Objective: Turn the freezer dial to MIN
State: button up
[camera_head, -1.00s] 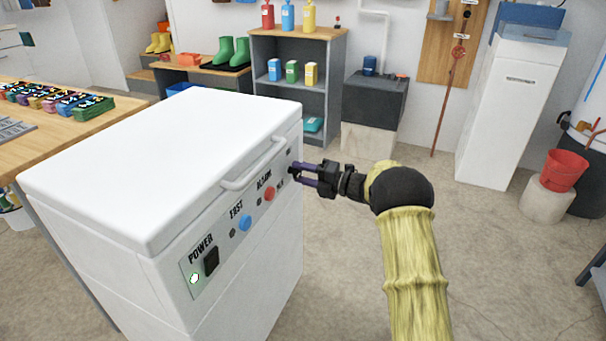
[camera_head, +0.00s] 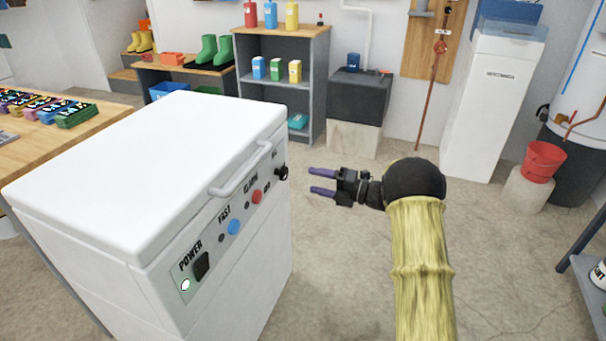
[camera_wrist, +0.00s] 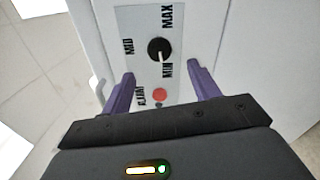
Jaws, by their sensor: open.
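The white chest freezer (camera_head: 130,150) has a control panel on its right-hand side. The black round dial (camera_head: 282,173) sits at the panel's far end. In the wrist view the dial (camera_wrist: 159,49) shows between the labels MAX, MED and MIN. Its pale pointer mark points down the picture, toward the MIN label (camera_wrist: 168,69). My gripper (camera_head: 316,180) is open and empty, with its purple fingers facing the dial across a small gap. In the wrist view the fingers (camera_wrist: 160,74) are spread to either side below the dial, not touching it.
A lid handle (camera_head: 240,170) sticks out above the panel. A red button (camera_head: 257,196), a blue button (camera_head: 233,227) and a black power switch (camera_head: 201,266) lie along the panel. A grey shelf (camera_head: 280,85) stands behind. The floor right of the freezer is clear.

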jog(key=p+v, duration=0.1)
jog(key=v, duration=0.7)
jog(key=shift+d+p, duration=0.25)
jog(key=shift+p, duration=0.1)
jog(key=shift+r, duration=0.1)
jog(key=w+d+r+m+t+h+p, duration=0.1)
jog(key=w+r+m+t+h, duration=0.4)
jog(key=m, duration=0.4)
jog(key=s+d+r+m+t+h+p, duration=0.1)
jog(key=s+d+r+m+h, duration=0.1)
jog(key=s+d+m+h, duration=0.6)
jog(key=s+a+f+m+g+h+p, duration=0.1)
jog(key=s+a+f+m+g+h, duration=0.3)
jog(key=s+m, duration=0.8)
jog(key=s+a+r+m+g+p, duration=0.1)
jog(key=s+m+g, duration=0.45)
jog(key=s, duration=1.15)
jog(key=w+p+v, duration=0.3)
jog(key=p+v, duration=0.9)
jog(key=w+r+p+v, duration=0.1)
jog(key=w+p+v, duration=0.1)
jog(key=p+v, duration=1)
jog(key=w+r+p+v, duration=0.1)
jog(key=w+p+v, duration=0.2)
jog(key=p+v, duration=0.9)
jog(key=shift+w+r+p, duration=0.3)
jog(key=shift+r+p, duration=0.05)
jog(key=shift+p, duration=0.65)
